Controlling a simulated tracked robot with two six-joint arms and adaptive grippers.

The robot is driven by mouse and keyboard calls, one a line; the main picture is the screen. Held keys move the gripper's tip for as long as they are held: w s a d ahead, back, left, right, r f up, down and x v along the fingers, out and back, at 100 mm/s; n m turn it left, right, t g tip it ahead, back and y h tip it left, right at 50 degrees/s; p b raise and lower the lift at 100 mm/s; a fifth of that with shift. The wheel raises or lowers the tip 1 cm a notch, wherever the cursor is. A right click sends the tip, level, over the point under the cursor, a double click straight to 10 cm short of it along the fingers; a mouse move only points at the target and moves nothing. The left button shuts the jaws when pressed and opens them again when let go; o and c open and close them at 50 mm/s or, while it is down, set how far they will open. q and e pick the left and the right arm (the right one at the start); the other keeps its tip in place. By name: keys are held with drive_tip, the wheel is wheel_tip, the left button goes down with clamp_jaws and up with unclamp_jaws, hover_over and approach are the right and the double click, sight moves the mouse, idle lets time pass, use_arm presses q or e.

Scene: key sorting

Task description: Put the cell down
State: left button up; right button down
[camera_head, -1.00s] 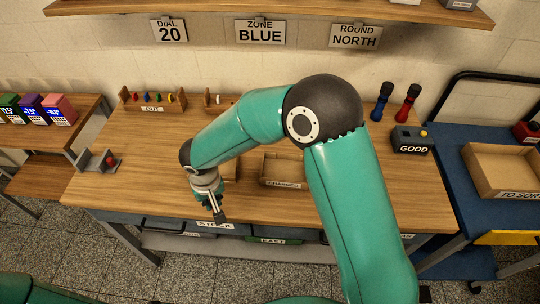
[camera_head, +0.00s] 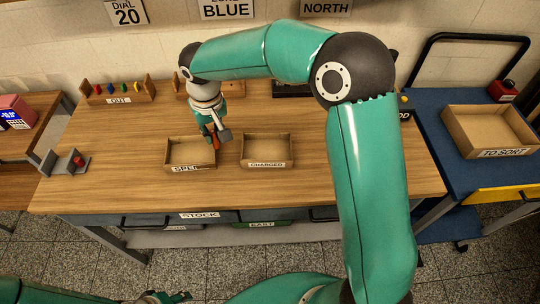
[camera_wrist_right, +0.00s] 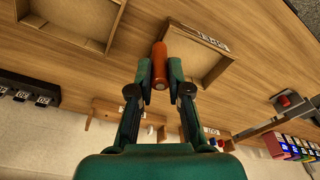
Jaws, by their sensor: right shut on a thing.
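My right gripper (camera_head: 215,140) is shut on an orange cell (camera_wrist_right: 159,65), which stands out between the fingertips in the right wrist view. In the head view the gripper hangs over the right part of the open wooden tray marked SPENT (camera_head: 188,169); its height above it is hard to judge. This tray also shows in the right wrist view (camera_wrist_right: 226,56). The tray marked CHARGED (camera_head: 267,164) stands to its right and looks empty. What I take as my left gripper (camera_head: 165,297) is at the bottom edge, too cut off to read.
A rack marked OUT (camera_head: 118,100) with coloured pegs stands at the table's back left. A grey holder with a red knob (camera_head: 64,163) is at the left edge. A TO SORT tray (camera_head: 490,150) sits on the blue cart at right. The front of the table is clear.

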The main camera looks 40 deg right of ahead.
drive_tip(key=d+r+b, duration=0.2)
drive_tip(key=d+r, duration=0.3)
drive_tip(key=d, duration=0.3)
wheel_tip(320, 180, up, 5)
drive_tip(key=b, duration=0.2)
hover_over(267, 152)
use_arm(q)
wheel_tip(267, 152, down, 7)
drive_tip(key=b, duration=0.1)
drive_tip(key=shift+r, duration=0.2)
use_arm(e)
drive_tip(key=shift+f, duration=9.55)
drive_tip(key=shift+f+b, duration=0.15)
drive_tip(key=shift+b, duration=0.25)
drive_tip(key=c, duration=1.1)
unclamp_jaws()
use_arm(q)
drive_tip(key=shift+f, duration=0.1)
use_arm(e)
drive_tip(key=shift+r, duration=0.2)
